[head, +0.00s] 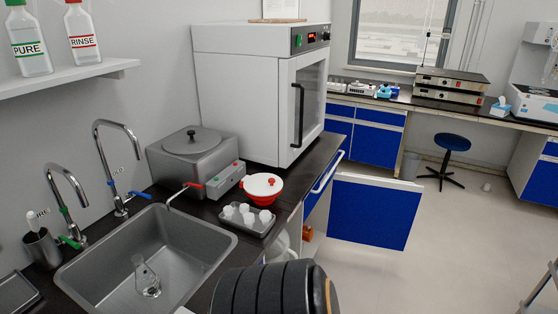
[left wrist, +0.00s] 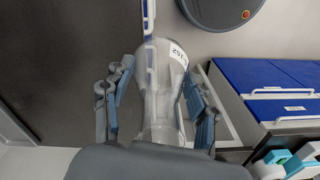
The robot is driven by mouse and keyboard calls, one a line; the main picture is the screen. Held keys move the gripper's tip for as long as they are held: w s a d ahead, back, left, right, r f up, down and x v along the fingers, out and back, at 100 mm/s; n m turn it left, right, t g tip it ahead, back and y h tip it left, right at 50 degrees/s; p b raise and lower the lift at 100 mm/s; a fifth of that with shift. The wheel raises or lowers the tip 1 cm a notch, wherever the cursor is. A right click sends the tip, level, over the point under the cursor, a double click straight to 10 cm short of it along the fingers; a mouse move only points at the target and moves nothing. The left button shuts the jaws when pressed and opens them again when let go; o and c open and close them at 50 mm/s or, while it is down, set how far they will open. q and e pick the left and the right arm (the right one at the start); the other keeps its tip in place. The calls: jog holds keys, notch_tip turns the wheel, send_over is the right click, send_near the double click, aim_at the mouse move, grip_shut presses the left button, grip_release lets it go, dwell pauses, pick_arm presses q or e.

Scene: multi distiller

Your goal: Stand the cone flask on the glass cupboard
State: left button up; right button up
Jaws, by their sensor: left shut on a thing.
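In the left wrist view my left gripper (left wrist: 157,105) is shut on a clear glass vessel (left wrist: 163,85) with a small white label. Its fingers lie on both sides of the glass. I cannot tell its full shape from this angle. In the head view a clear cone-shaped glass flask (head: 147,278) is in the steel sink. No gripper shows in the head view, and my right gripper is in no view. I cannot clearly identify the glass cupboard; a white cabinet (head: 236,105) with a glass door and control panel stands on the counter.
A blue cabinet door (head: 368,215) stands open into the room. The floor beyond is mostly clear around a stool (head: 452,142).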

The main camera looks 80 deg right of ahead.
pick_arm(q)
jog(key=w+a+f+m, duration=0.2)
jog(key=a+f+m, duration=0.3)
jog(key=a, duration=0.4)
jog(key=w+a+f+m, duration=0.1)
jog(key=a+f+m, duration=0.4)
jog(key=a, duration=0.5)
notch_tip(320, 180, down, 2)
jog(key=shift+w+f, duration=0.25)
jog(key=shift+w, duration=0.1)
